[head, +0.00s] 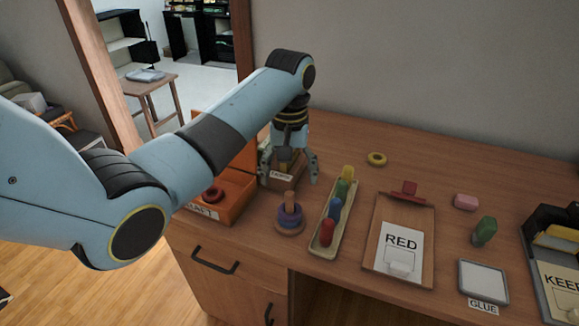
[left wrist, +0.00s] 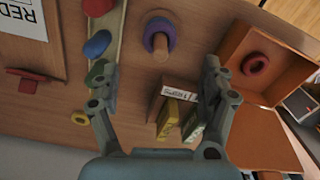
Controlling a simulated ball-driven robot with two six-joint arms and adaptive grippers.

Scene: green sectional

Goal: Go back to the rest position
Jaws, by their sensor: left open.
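My left gripper (head: 290,177) is open over the back left of the desk, pointing down. It hangs above a small labelled box (head: 284,180) that holds yellow and dark upright pieces. In the left wrist view my left gripper (left wrist: 160,68) has its two fingers spread wide, with nothing held between them. The small box (left wrist: 180,86) shows below and between the fingers, and I cannot tell whether a finger touches it. My left arm reaches across from the left of the head view. My right gripper is in neither view.
An orange box (head: 235,206) with a red ring inside stands left. A ring peg (head: 290,212), a tray (head: 326,247) of coloured pieces and a clipboard (head: 380,265) lie to the right. A yellow ring (head: 376,159) is behind; a black organizer (head: 540,240) stands far right.

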